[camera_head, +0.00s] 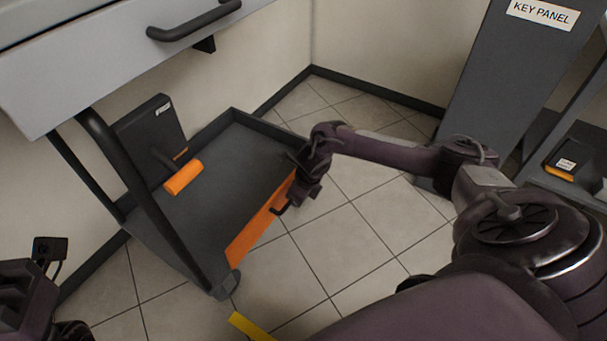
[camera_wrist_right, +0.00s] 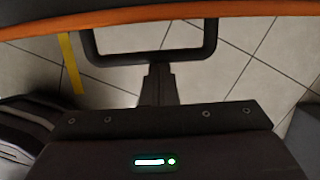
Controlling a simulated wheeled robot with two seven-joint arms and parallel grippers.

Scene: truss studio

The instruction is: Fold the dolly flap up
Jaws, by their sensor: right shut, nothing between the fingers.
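The dolly (camera_head: 222,165) is a low dark platform on the tiled floor. Its orange flap (camera_head: 255,228) runs along the right side of the deck, with a small black handle (camera_head: 281,210). The flap's exact angle is hard to tell. My right gripper (camera_head: 308,190) is at the far part of the flap, close to the handle. In the right wrist view, the flap's orange edge (camera_wrist_right: 80,25) crosses the top and the black handle loop (camera_wrist_right: 208,42) hangs below it. The shut fingers (camera_wrist_right: 160,85) meet the loop's lower bar; contact is unclear. My left gripper (camera_head: 25,300) is partly cut off at lower left.
A grey drawer with a black handle (camera_head: 195,20) overhangs the dolly at upper left. An orange-gripped lever (camera_head: 183,178) stands by the deck. The key panel (camera_head: 500,80) is at right. A yellow strip (camera_head: 250,327) lies in front. Tiled floor right of the flap is clear.

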